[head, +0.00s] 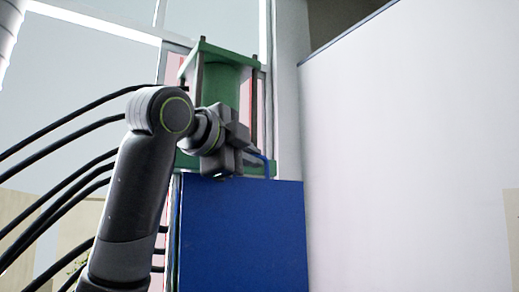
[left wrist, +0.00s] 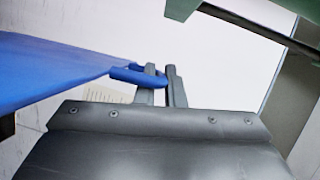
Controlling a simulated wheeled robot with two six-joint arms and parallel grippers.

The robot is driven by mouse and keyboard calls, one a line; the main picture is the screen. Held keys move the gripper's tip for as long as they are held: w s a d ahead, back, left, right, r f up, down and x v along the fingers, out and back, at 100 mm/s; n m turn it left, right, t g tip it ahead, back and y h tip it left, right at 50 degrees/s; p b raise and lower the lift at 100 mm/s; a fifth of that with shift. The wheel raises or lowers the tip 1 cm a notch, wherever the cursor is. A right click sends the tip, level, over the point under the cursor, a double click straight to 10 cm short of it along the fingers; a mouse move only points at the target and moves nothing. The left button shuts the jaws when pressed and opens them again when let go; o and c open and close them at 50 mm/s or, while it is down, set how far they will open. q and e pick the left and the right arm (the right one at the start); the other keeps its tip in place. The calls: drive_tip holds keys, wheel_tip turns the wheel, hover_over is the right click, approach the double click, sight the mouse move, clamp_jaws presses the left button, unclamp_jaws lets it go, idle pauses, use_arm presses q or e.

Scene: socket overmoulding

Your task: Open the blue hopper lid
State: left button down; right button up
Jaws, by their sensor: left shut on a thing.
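The blue hopper part (head: 243,235) shows as a broad flat blue face in the lower middle of the head view. A thin blue bar handle (head: 263,160) shows above its top edge. In the left wrist view the blue lid (left wrist: 55,72) comes in from the left, and the handle (left wrist: 135,75) runs from its edge to my fingers. My left gripper (head: 246,155) is just above the blue top edge, shut on the handle; its fingertips also show in the left wrist view (left wrist: 163,80). I cannot tell how far the lid is open. My right gripper is not in view.
A green machine frame (head: 222,85) with dark rods stands behind my left gripper. Several black hoses (head: 65,125) run in from the left. A large pale panel (head: 415,140) fills the right side.

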use_arm(q)
drive_tip(key=shift+w+a, duration=0.15)
drive_tip(key=shift+w, duration=0.15)
drive_tip(key=c, duration=1.5)
unclamp_jaws()
drive_tip(key=shift+s+a+f+b, duration=0.1)
drive_tip(key=shift+s+a+b, duration=0.2)
drive_tip(key=shift+s+b, duration=0.2)
drive_tip(key=b+v, duration=0.2)
drive_tip(key=v, duration=0.3)
drive_tip(key=b+v, duration=0.2)
drive_tip(key=v, duration=0.3)
drive_tip(key=b+v, duration=0.3)
drive_tip(key=v, duration=0.3)
drive_tip(key=shift+a+r, duration=0.1)
drive_tip(key=shift+r, duration=0.2)
